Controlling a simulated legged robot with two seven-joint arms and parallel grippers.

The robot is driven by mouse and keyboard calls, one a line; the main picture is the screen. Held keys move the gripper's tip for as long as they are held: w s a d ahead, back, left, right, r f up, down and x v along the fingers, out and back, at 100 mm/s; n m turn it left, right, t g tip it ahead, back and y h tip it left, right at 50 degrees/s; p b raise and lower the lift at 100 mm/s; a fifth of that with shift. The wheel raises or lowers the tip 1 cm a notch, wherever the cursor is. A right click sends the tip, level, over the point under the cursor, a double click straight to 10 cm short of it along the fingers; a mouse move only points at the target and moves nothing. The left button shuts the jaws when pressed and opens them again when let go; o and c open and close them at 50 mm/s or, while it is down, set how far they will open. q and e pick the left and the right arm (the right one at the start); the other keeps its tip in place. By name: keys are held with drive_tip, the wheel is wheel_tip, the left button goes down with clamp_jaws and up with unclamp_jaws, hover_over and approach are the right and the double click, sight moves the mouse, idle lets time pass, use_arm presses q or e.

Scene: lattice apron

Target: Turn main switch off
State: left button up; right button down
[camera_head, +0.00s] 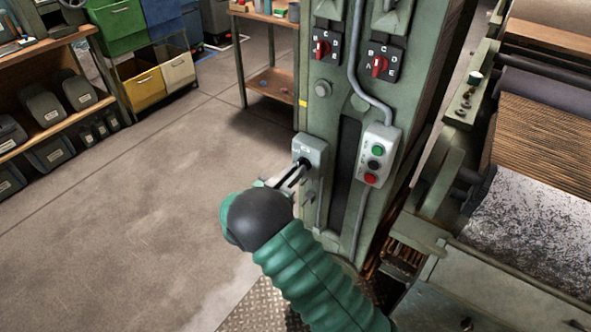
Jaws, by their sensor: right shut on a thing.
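The main switch (312,149) is a grey-green box on the front of a green machine column, with a dark knob (304,163) on its face. My right gripper (299,169) reaches up to it from below, its fingers shut on the knob. The fingers hide part of the knob, so its exact angle is hard to read. My left gripper is not in view.
A push-button box (378,152) with green, black and red buttons is just right of the switch. Two red rotary selectors (380,64) sit above. Bins and shelves stand left; the floor (150,200) between is clear.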

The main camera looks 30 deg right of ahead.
drive_tip(key=n+p, duration=0.3)
drive_tip(key=n, duration=0.2)
drive_tip(key=n+p, duration=0.3)
drive_tip(key=n, duration=0.3)
drive_tip(key=n+p, duration=0.4)
drive_tip(key=n, duration=0.2)
drive_tip(key=shift+w+a+f, duration=0.25)
drive_tip(key=shift+w+f, duration=0.1)
drive_tip(key=shift+w, duration=0.05)
drive_tip(key=shift+n, duration=0.3)
drive_tip(key=c, duration=1.8)
unclamp_jaws()
drive_tip(key=o, duration=0.3)
drive_tip(key=shift+w+f, duration=0.1)
drive_tip(key=shift+o, duration=0.2)
